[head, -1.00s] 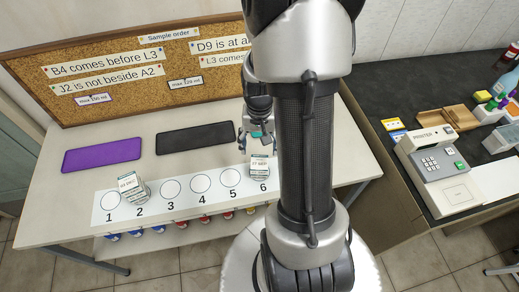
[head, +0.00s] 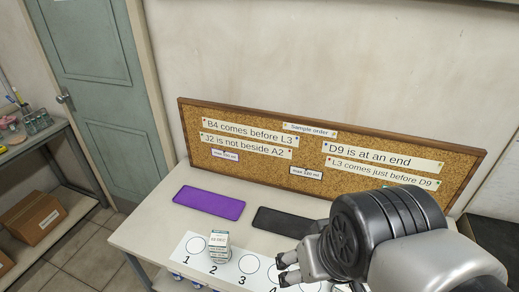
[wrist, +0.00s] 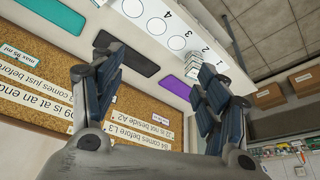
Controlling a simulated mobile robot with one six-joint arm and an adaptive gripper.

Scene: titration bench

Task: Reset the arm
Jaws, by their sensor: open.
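My gripper (head: 284,270) is open and empty in the head view, held above the front of the bench, right of the jar. In the wrist view, its two dark fingers (wrist: 160,75) are spread wide with nothing between them. A white-labelled sample jar (head: 218,245) stands at circle 2 of the numbered strip (head: 188,243). My arm covers the right part of the strip in the head view, so the circle 6 area is hidden there.
A purple mat (head: 209,202) and a black mat (head: 283,221) lie behind the strip. The corkboard (head: 260,166) with rule notes stands along the back of the bench. A shelf with a cardboard box (head: 33,218) and a green door (head: 92,60) are at the left.

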